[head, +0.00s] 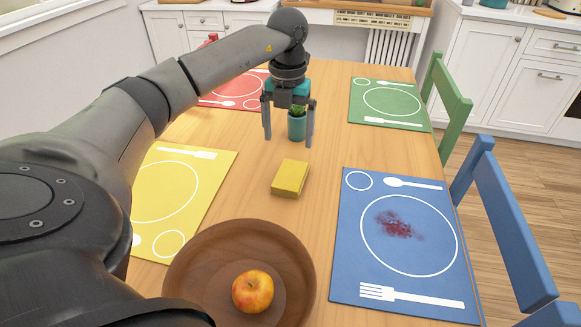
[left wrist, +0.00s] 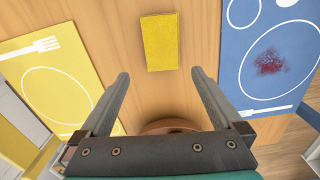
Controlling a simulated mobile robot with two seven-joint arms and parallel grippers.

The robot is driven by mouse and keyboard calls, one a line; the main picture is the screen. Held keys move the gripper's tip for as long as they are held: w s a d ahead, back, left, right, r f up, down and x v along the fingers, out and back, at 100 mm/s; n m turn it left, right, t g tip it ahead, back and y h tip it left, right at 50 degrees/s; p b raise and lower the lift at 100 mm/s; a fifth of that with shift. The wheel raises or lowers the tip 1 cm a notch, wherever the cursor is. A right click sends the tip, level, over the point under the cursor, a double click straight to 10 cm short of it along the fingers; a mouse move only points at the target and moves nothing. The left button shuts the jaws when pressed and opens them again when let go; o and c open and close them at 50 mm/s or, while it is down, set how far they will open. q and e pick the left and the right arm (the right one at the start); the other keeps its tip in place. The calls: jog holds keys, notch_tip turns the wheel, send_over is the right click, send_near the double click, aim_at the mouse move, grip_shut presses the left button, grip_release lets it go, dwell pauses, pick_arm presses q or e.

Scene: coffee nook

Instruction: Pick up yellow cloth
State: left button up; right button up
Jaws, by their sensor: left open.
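The yellow cloth (head: 290,178) is a small folded block lying flat on the wooden table, between the yellow and blue placemats. It also shows at the top middle of the left wrist view (left wrist: 160,41). My left gripper (head: 288,138) points down above the table, behind the cloth in the head view. Its two fingers are apart with nothing gripped between them. In the left wrist view the fingertips (left wrist: 160,73) stand on either side below the cloth, apart from it. My right gripper is not in view.
A blue placemat (head: 350,265) with a red stain lies right of the cloth, a yellow placemat (head: 210,190) left. A wooden bowl (head: 185,275) holding an apple (head: 253,291) stands in front. A small potted plant (head: 297,125) stands behind the gripper's fingers. Green (head: 452,105) and blue (head: 505,220) chairs line the right edge.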

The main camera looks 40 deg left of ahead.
pick_arm(q)
jog(key=b, duration=0.2)
send_over(289, 177)
notch_tip(289, 177, down, 7)
jog(key=shift+a+r, duration=0.1)
jog(key=shift+f+b, duration=0.75)
jog(key=shift+f, duration=1.05)
jog(key=shift+f+b, duration=0.45)
jog(key=shift+f, duration=0.8)
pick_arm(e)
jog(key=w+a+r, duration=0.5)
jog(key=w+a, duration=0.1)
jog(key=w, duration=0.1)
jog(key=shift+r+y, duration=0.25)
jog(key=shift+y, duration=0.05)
pick_arm(q)
jog(key=shift+c, duration=0.2)
jog(key=c, duration=1)
jog(key=shift+c, duration=0.2)
jog(key=shift+r, duration=0.2)
